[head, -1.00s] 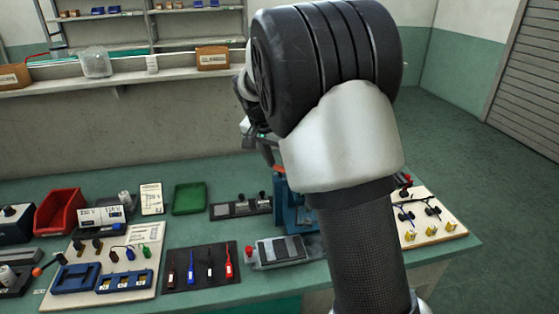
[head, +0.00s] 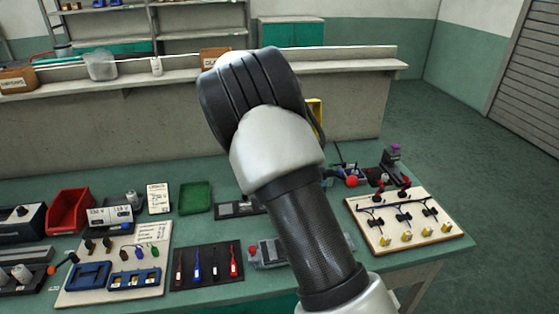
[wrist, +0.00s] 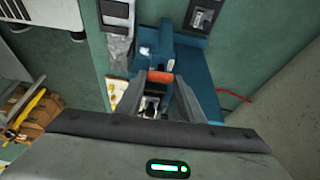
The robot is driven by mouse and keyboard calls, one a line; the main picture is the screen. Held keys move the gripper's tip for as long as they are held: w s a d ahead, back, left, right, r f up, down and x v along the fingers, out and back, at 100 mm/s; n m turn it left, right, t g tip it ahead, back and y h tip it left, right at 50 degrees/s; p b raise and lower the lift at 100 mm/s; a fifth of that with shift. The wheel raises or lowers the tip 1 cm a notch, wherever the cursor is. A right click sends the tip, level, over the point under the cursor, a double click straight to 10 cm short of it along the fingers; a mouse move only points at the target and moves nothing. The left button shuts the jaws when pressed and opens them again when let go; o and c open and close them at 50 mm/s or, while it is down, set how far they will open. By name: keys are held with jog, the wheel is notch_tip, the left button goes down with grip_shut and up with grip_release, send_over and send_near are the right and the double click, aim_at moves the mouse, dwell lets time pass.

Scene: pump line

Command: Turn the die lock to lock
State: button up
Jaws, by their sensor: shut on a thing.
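A blue press (wrist: 190,62) with a tall block and side plate shows in the wrist view. An orange-red piece (wrist: 160,77) is at its front and appears to be the die lock's handle. My gripper (wrist: 160,86) is shut on this piece, with one finger on each side. Small metal parts show between the fingers below it. How far the lock is turned cannot be told. In the head view my arm hides the gripper, the lock and the blue press.
A pale board (head: 442,219) with yellow pieces and black clips lies right of my arm. A red bin (head: 66,212), a green tray (head: 195,198) and a dark tool mat (head: 207,276) lie to the left. A wall ledge (head: 345,64) runs behind the bench.

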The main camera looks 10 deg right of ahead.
jog(key=shift+m, duration=0.4)
jog(key=o, duration=0.8)
jog(key=p+v, duration=0.2)
jog(key=v, duration=1.5)
jog(key=shift+w+a+r, duration=0.1)
jog(key=shift+w+r, duration=0.1)
jog(key=shift+r, duration=0.05)
